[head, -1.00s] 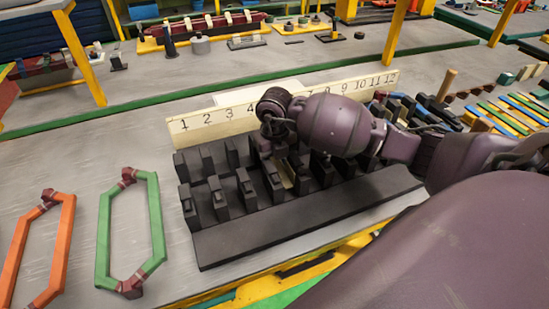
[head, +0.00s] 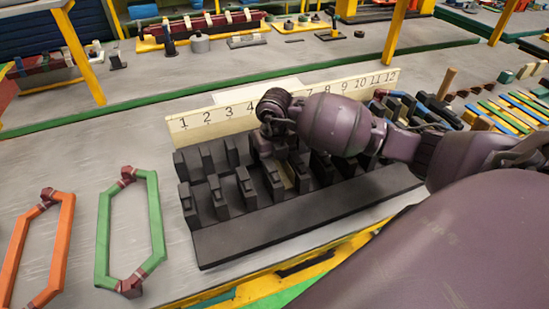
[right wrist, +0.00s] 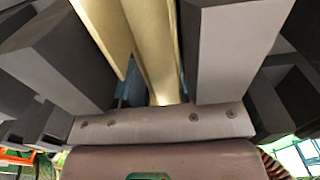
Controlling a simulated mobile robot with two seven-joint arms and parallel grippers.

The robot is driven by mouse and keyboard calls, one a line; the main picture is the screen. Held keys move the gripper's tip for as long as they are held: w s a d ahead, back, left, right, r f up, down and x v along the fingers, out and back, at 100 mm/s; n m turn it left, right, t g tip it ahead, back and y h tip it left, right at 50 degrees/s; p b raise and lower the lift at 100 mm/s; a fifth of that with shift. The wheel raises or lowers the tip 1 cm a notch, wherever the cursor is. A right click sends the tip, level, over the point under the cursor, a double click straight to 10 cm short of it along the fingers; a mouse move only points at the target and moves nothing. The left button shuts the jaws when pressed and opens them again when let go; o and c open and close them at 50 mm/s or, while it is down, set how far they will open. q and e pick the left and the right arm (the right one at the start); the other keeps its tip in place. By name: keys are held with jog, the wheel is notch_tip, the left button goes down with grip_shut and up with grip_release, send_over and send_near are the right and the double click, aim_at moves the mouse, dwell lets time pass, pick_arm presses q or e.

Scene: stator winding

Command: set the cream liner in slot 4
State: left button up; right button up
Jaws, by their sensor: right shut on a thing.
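The black slotted block (head: 290,230) lies on the bench below a cream number board (head: 208,120). My right gripper (head: 275,152) reaches down among the block's teeth, below the figure 4. It is shut on the cream liner (head: 289,175), a narrow pale strip showing between the fourth and fifth front teeth, in line with slot 4. In the right wrist view the cream liner (right wrist: 152,45) runs lengthwise between the two grey fingers of the right gripper (right wrist: 155,30). How deep the liner sits is hidden. My left gripper is out of view.
A green hexagonal coil (head: 158,215) and an orange one (head: 65,245) lie left of the block. Coloured strips (head: 510,110) and dark pieces (head: 430,110) lie to the right. A yellow post (head: 80,55) stands at the back left.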

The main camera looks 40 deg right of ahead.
jog(key=shift+f, duration=0.1)
dwell(0.3)
jog(key=o, duration=0.8)
jog(key=shift+r, duration=0.25)
jog(key=shift+r+p, duration=0.4)
jog(key=shift+r, duration=0.15)
dwell(0.3)
